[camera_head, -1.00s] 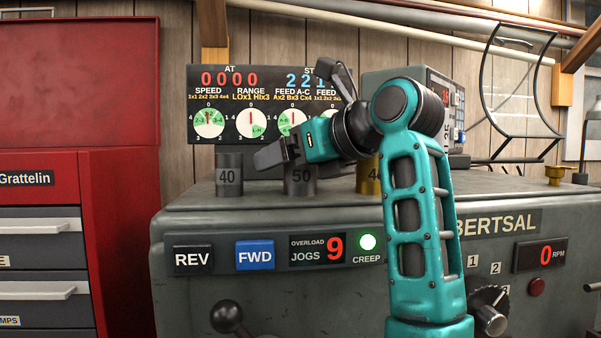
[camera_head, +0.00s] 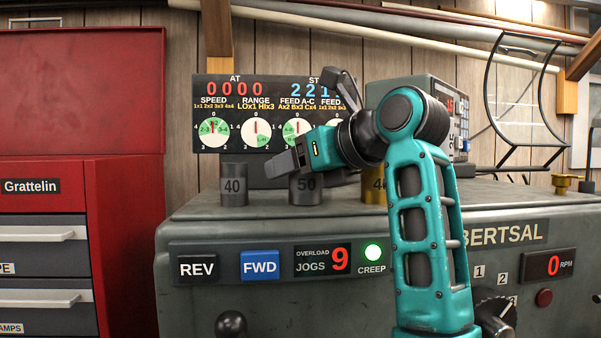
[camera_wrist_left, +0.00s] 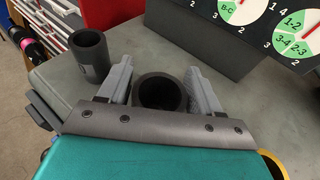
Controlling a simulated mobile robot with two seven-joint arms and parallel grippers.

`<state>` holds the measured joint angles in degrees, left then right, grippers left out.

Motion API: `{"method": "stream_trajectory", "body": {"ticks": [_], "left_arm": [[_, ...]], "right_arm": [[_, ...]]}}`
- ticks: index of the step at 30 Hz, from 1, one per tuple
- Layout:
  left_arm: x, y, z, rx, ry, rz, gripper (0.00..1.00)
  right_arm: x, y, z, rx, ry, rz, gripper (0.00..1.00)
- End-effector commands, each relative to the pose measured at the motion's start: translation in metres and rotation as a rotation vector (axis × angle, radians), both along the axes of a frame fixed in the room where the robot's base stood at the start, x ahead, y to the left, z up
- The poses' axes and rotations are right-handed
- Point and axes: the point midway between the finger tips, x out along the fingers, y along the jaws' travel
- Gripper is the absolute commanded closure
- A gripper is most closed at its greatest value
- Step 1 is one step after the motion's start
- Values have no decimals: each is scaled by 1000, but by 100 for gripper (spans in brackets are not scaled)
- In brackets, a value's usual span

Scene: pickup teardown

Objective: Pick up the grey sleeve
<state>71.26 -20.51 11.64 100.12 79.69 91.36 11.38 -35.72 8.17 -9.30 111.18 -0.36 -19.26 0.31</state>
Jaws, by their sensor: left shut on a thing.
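A dark grey sleeve marked 50 (camera_head: 306,190) stands upright on the machine's top between two other sleeves. My left gripper (camera_head: 288,161) reaches over it from the right and hides its upper part. In the left wrist view the fingers (camera_wrist_left: 160,78) are shut on the sleeve (camera_wrist_left: 160,92), one on each side, with its open bore facing up. In the head view its base appears still down on the top. A similar grey sleeve marked 40 (camera_head: 233,186) stands to the left, and also shows in the wrist view (camera_wrist_left: 89,57). My right gripper is not in view.
A gold sleeve (camera_head: 374,190) stands to the right, partly hidden by my arm. A dial panel (camera_head: 213,112) rises close behind the sleeves. A grey control box (camera_head: 455,100) stands at the back right. A red tool cabinet (camera_head: 130,210) is at the left.

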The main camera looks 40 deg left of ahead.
Motion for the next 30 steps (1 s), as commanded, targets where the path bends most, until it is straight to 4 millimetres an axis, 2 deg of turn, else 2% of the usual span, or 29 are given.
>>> {"method": "stream_trajectory", "body": {"ticks": [5,8,21,25,30], "left_arm": [[0,0,15,2,-3,0,81],[0,0,31,2,-4,-1,81],[-1,0,145,2,-4,1,81],[-1,0,171,2,-2,0,81],[0,1,190,0,-2,2,81]], "right_arm": [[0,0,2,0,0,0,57],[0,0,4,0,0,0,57],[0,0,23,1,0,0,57],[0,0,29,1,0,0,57],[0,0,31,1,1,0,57]]}}
